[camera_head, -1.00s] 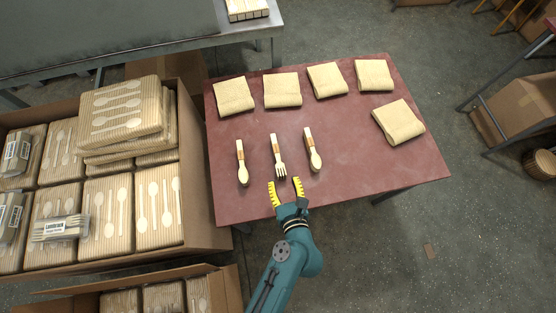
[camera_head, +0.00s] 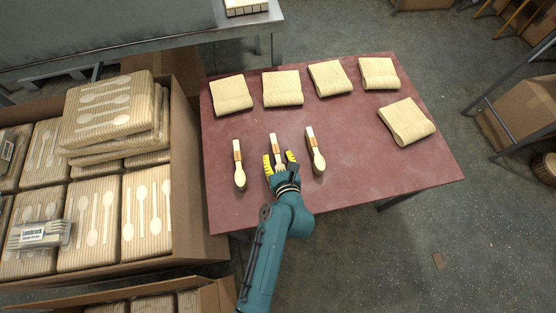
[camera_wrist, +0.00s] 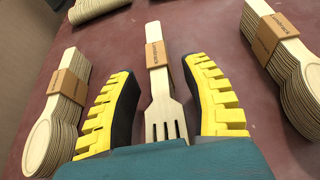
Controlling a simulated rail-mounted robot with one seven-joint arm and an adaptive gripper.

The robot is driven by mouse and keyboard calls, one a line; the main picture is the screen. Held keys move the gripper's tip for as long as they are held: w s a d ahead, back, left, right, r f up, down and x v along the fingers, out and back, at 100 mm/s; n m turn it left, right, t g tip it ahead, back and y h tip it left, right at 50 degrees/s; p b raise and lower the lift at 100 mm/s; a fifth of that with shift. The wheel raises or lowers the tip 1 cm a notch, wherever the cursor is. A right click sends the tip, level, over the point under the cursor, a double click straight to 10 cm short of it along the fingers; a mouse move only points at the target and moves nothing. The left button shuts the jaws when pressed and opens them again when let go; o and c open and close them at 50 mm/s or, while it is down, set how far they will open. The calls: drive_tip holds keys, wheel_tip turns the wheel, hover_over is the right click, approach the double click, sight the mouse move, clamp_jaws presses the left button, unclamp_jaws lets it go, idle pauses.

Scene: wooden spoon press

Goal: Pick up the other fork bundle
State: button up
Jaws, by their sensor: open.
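A wooden fork bundle (camera_head: 275,145) with a brown paper band lies on the red table. In the wrist view the fork bundle (camera_wrist: 156,80) runs between my gripper's yellow-padded fingers. My gripper (camera_head: 280,162) is open, with one finger on each side of the fork's tined end and visible gaps to both. The lower ends of the tines are hidden by my gripper body. A spoon bundle (camera_head: 239,165) lies to the left and another spoon bundle (camera_head: 315,152) to the right; both also show in the wrist view, left (camera_wrist: 65,100) and right (camera_wrist: 285,60).
Several folded tan bundles (camera_head: 282,88) line the table's far side, with one more (camera_head: 406,121) at the right. The red table (camera_head: 370,170) is bare at the front right. A cardboard box (camera_head: 185,160) of packed cutlery stands at the left.

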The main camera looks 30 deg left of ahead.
clamp_jaws()
